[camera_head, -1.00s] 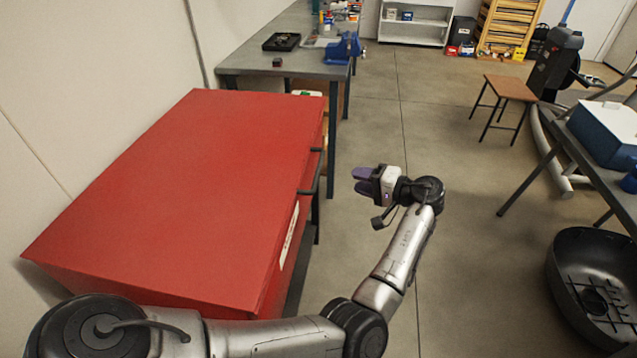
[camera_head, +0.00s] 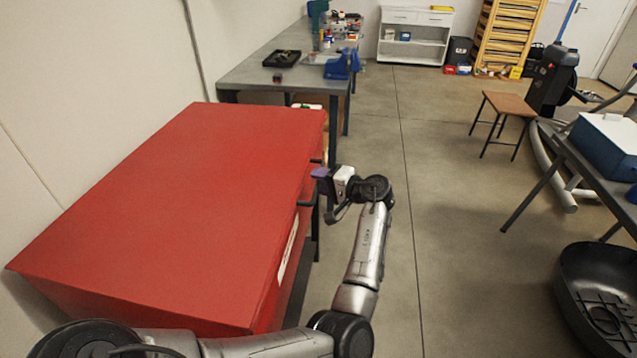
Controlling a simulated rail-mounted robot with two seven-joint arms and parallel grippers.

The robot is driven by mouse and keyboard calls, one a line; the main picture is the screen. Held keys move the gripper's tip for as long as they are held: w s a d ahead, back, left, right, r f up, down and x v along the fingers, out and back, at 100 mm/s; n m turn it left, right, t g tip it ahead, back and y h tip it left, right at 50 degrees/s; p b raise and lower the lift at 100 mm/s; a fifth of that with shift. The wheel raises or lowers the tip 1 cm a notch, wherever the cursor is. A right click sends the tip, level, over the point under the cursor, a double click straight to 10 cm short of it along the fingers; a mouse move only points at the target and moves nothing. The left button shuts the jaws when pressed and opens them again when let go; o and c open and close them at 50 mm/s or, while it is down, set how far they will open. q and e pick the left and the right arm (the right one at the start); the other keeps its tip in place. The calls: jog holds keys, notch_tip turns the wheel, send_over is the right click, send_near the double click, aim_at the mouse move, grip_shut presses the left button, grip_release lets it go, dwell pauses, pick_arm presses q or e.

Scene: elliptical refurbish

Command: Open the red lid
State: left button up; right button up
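A large red chest with a flat, sloping red lid (camera_head: 185,200) stands against the wall at the left. The lid looks shut. Black bar handles stick out from the chest's right edge; the nearer handle (camera_head: 306,203) shows just below my gripper. My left gripper (camera_head: 322,179), with purple finger pads and a white body, is at the chest's right edge by the handles. Its upper finger stands off to one side of the body, so it looks open; the lower finger is mostly hidden. I cannot tell whether it touches a handle. My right gripper is not in view.
A grey workbench (camera_head: 262,68) with a black tray and a blue vise stands behind the chest. A wooden stool (camera_head: 509,103) and a dark round tub (camera_head: 600,295) are at the right. The floor (camera_head: 430,190) between is clear.

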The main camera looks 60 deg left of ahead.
pick_arm(q)
jog(key=shift+s+a, duration=0.15)
jog(key=shift+a, duration=0.15)
jog(key=shift+c, duration=0.4)
grip_shut()
